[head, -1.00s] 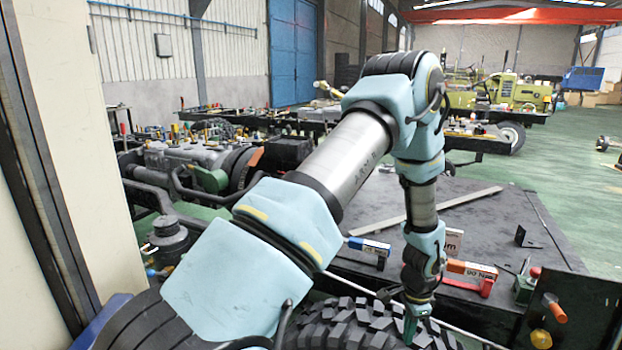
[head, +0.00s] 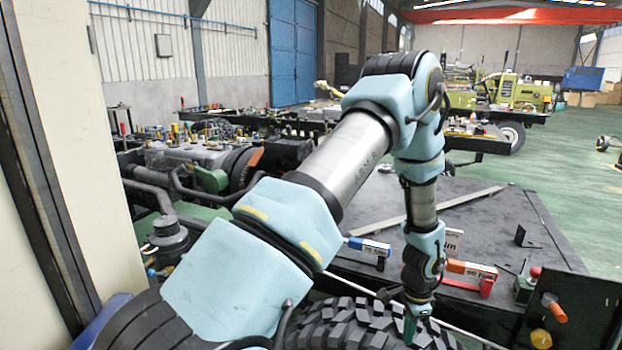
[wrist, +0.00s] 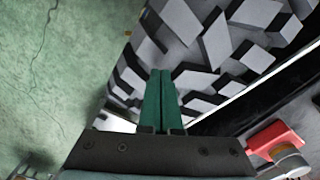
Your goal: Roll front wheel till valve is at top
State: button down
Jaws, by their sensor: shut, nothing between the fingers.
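The front wheel (head: 352,326) shows at the bottom of the head view as a black tyre with chunky tread blocks. Only its upper part is in the picture. The tyre tread (wrist: 210,45) fills the upper middle of the wrist view. My gripper (head: 410,328) points down at the tyre's top, near its right part. Its green fingers (wrist: 162,100) are shut together with nothing between them. The fingertips lie over the tread; I cannot tell whether they press on it. The valve and the rim face are not visible.
A dark chassis deck (head: 480,215) lies behind the wheel, with a metal bar, boxes and a red-handled tool (head: 470,286) on it. An orange-handled part (head: 553,307) stands at the right. A cream post (head: 75,150) stands close on the left. Green floor is open at the far right.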

aim_at(379, 335)
jog(key=shift+f+b, duration=0.3)
jog(key=shift+f, duration=0.15)
jog(key=shift+f, duration=0.25)
jog(key=shift+a, duration=0.1)
jog(key=shift+w+a+r, duration=0.2)
jog(key=shift+w+a, duration=0.15)
jog(key=shift+a, duration=0.35)
jog(key=shift+w+a+r, duration=0.2)
jog(key=shift+w+a, duration=0.15)
jog(key=shift+a, duration=0.3)
jog(key=shift+a, duration=0.1)
jog(key=shift+w+a+f+p, duration=0.1)
jog(key=shift+w+a+p, duration=0.2)
jog(key=shift+a, duration=0.4)
jog(key=shift+w+a+p, duration=0.1)
jog(key=shift+w+a, duration=0.3)
jog(key=shift+a, duration=0.3)
jog(key=shift+a, duration=0.15)
